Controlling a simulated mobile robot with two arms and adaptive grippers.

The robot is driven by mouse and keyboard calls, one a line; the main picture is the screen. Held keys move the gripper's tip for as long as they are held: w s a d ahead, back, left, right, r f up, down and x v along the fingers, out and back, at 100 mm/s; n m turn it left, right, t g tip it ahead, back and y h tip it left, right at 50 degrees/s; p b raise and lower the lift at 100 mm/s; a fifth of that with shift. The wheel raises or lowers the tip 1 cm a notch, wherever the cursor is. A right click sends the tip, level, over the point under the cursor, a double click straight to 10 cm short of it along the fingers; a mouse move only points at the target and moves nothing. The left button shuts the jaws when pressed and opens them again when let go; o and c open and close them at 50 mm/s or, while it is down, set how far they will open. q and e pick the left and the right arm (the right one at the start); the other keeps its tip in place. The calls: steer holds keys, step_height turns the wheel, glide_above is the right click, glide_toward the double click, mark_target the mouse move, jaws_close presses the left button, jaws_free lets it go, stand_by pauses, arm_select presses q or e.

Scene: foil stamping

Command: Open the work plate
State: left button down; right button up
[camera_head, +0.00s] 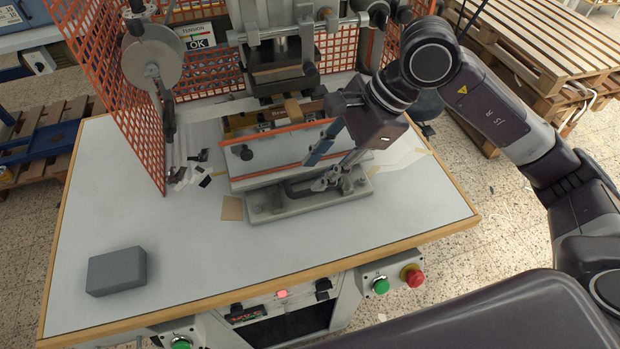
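The work plate (275,151) is a pale, flat plate with an orange front edge strip. It sits low in the press, over a grey metal base (265,207) on the table. My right gripper (317,172) reaches in from the right over the front right part of the plate. Its fingers look apart, with part of the plate showing between them, and I see nothing held. Whether a fingertip touches the plate or the metal fittings below it cannot be told. The gripper and wrist hide the plate's right end. My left gripper is not in view.
The press head (278,68) hangs above the plate. An orange mesh guard (115,90) stands on the left. A grey block (117,271) lies at the table's front left. Green (380,286) and red (412,275) buttons sit at the front. The left table surface is mostly clear.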

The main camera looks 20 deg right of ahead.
mark_target(309, 190)
steer(key=shift+h, duration=0.5)
steer(key=f, duration=0.2)
steer(key=w+f+p, duration=0.1)
steer(key=f, duration=0.2)
steer(key=f+p, duration=0.1)
steer(key=f, duration=0.1)
steer(key=shift+w+a+f, duration=0.2)
steer(key=shift+w+a, duration=0.15)
steer(key=shift+a, duration=0.05)
jaws_close()
